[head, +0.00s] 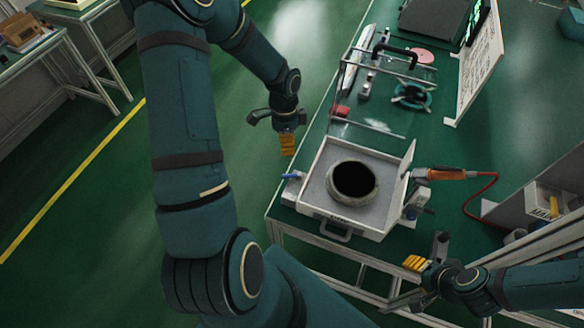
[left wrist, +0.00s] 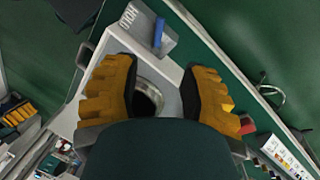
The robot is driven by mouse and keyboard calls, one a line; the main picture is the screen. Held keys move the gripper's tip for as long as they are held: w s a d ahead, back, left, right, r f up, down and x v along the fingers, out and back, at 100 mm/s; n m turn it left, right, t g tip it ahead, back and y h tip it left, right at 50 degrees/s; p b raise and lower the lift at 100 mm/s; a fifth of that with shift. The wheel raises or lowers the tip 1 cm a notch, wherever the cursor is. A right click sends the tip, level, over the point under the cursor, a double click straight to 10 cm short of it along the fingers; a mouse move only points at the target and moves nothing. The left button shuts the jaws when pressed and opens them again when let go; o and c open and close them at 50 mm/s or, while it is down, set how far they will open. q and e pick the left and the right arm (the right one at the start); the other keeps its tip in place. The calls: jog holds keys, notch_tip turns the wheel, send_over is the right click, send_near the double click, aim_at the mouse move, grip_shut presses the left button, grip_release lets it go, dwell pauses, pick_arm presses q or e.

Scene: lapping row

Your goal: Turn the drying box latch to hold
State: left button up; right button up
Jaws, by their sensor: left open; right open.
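The drying box (head: 309,194) is a pale open-topped box on the green bench, with a round dark-centred vessel (head: 353,180) inside. Its blue latch handle (head: 291,175) sticks out from the left side. In the left wrist view, the blue handle (left wrist: 158,32) sits on a grey block beside the printed word HOLD (left wrist: 128,15). My left gripper (head: 287,146) is open and empty, above and behind the latch and apart from it. It also shows in the left wrist view (left wrist: 163,68), with two orange fingers spread. My right gripper (head: 416,263) is open near the bench's front edge.
A clear framed lid (head: 375,85) stands raised behind the box. An orange-handled tool (head: 447,174) with a red cord lies to its right. A white sign board (head: 480,65) and a dark case (head: 436,18) are farther back. Open floor lies left of the bench.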

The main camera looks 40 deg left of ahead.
aim_at(291, 177)
pick_arm(q)
jog(key=f, duration=0.4)
jog(key=s+d+f, duration=0.1)
jog(key=f, duration=0.3)
jog(key=s+f+b, duration=0.1)
jog(key=f, duration=0.3)
jog(key=shift+d+f, duration=0.1)
jog(key=shift+d, duration=0.3)
grip_shut()
